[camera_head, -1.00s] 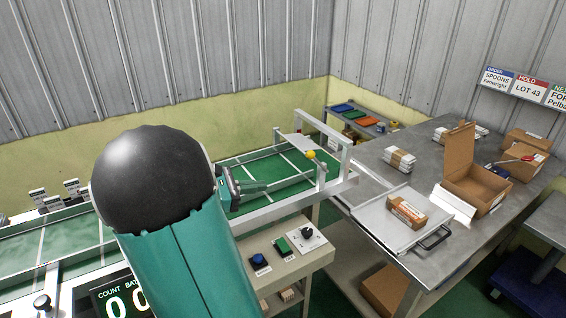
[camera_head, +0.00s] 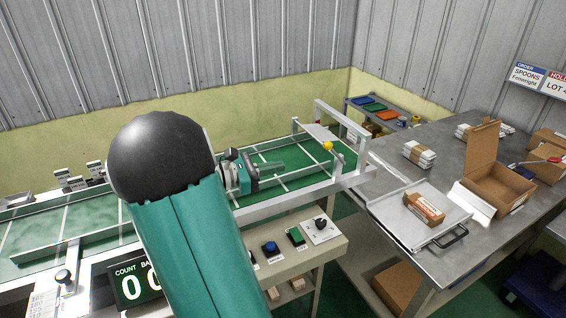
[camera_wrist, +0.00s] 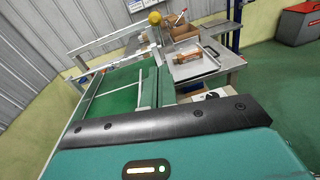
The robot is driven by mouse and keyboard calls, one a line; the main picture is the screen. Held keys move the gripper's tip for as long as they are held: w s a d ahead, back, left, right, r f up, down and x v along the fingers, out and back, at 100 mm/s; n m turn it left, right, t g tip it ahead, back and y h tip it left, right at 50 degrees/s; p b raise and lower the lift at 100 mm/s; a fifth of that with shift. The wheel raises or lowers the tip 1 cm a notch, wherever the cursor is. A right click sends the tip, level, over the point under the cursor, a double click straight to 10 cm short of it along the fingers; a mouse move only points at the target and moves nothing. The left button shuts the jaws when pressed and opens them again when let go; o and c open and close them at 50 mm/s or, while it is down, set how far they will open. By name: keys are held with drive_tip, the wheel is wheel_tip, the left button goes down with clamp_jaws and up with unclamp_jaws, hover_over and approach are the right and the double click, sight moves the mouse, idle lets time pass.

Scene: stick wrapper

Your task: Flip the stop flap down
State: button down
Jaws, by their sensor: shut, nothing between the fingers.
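The stop flap (camera_head: 318,131) looks like a pale plate in the metal frame at the right end of the green conveyor. It sits raised above the belt, with a yellow knob (camera_head: 328,146) at its near edge. The knob also shows at the top of the wrist view (camera_wrist: 154,18). My gripper (camera_head: 279,166) is shut and empty above the belt, left of the knob and apart from it. My arm hides part of the conveyor in the head view.
The conveyor belt (camera_head: 285,157) has metal side rails. A control panel (camera_head: 300,250) with buttons and a dial stands in front. To the right, a steel table (camera_head: 390,180) holds a tray (camera_head: 395,212), an open carton (camera_head: 490,185) and wrapped bundles. Wall panels stand behind.

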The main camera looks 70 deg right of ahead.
drive_tip(key=s+d+r, duration=0.2)
drive_tip(key=s+d, duration=0.5)
drive_tip(key=s, duration=0.1)
drive_tip(key=shift+d, duration=0.2)
drive_tip(key=shift+s+r, duration=0.1)
drive_tip(key=shift+r, duration=0.1)
